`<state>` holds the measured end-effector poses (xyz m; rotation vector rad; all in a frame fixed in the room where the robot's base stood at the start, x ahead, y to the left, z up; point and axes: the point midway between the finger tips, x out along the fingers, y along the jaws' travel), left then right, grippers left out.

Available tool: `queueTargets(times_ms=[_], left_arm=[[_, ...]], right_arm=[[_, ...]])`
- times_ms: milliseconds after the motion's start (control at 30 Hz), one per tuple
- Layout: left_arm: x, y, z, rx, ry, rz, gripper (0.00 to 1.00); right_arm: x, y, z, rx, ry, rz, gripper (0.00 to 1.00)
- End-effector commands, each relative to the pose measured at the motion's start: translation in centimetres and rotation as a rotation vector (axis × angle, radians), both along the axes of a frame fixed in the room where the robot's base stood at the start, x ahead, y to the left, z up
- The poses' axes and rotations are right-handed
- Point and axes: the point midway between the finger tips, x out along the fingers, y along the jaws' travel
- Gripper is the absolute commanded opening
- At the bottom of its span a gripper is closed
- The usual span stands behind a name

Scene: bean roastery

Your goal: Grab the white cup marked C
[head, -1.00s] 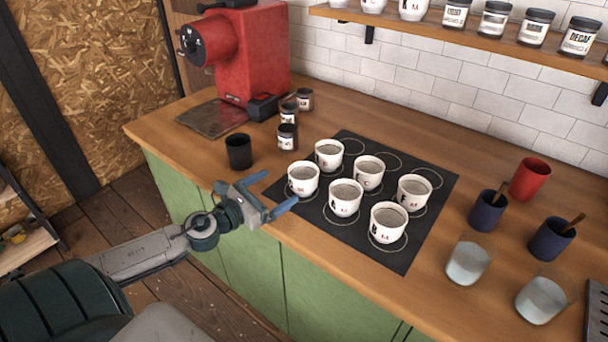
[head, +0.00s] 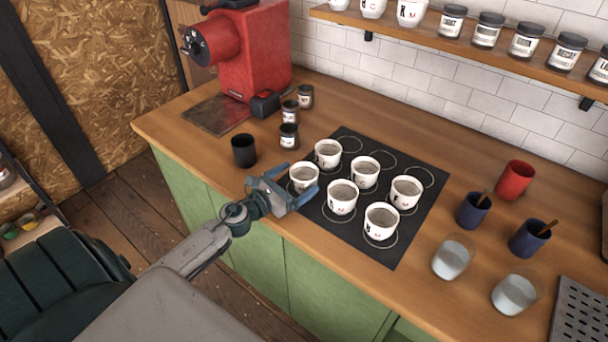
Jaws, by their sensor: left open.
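Several white cups with dark letters and small red marks stand upright on a black mat (head: 409,238). I cannot read a clear C on any of them. The front-left white cup (head: 304,176) is nearest my left gripper, and its lettering is hidden. My left gripper (head: 301,181) is open, its blue fingers reaching toward that cup's near side, one on the left and one at the front right. I cannot tell whether they touch it. The other cups are at back left (head: 328,154), middle (head: 342,197), back middle (head: 365,171), right (head: 405,192) and front right (head: 381,221). My right gripper is not in view.
A black cup (head: 243,151) and small dark jars (head: 289,137) stand left of the mat, near a red grinder (head: 249,50). Blue cups (head: 473,210), a red cup (head: 514,181) and glasses (head: 453,258) stand to the right. A shelf (head: 465,46) holds jars above.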

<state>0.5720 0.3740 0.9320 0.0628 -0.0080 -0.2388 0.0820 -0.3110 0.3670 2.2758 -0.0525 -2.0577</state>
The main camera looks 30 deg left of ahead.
Motion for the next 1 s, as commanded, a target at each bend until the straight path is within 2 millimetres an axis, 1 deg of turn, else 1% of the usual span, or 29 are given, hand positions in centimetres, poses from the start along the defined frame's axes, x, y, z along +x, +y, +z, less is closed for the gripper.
queueTargets(times_ms=[33, 200, 300, 500, 533, 567, 600, 800, 1000], left_arm=[[0.7, -0.4, 0.7, -0.003, -0.001, 0.002, 0.96], [2.5, -0.8, 0.3, -0.001, -0.001, 0.001, 0.96], [2.9, -1.0, 0.2, 0.0, 0.0, 0.0, 0.96], [2.9, -1.0, 0.1, 0.001, 0.0, -0.001, 0.96], [2.9, -1.0, 0.1, 0.001, 0.0, -0.001, 0.94], [2.9, -1.0, 0.1, 0.001, 0.0, -0.001, 0.88], [2.9, -1.0, 0.1, 0.001, 0.0, -0.001, 0.8], [2.9, -0.9, 0.1, 0.001, 0.0, -0.001, 0.42], [2.9, -1.0, 0.2, 0.001, -0.001, -0.001, 0.42]], right_arm=[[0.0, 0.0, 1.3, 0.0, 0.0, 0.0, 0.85], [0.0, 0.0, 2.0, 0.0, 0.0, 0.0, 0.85], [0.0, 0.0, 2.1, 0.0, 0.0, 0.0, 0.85], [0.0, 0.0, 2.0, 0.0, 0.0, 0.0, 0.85], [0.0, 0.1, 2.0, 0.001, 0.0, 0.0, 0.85], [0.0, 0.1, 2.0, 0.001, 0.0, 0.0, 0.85], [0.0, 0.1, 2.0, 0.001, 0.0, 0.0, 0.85], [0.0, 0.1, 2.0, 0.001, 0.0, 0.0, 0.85], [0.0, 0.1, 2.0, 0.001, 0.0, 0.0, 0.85]])
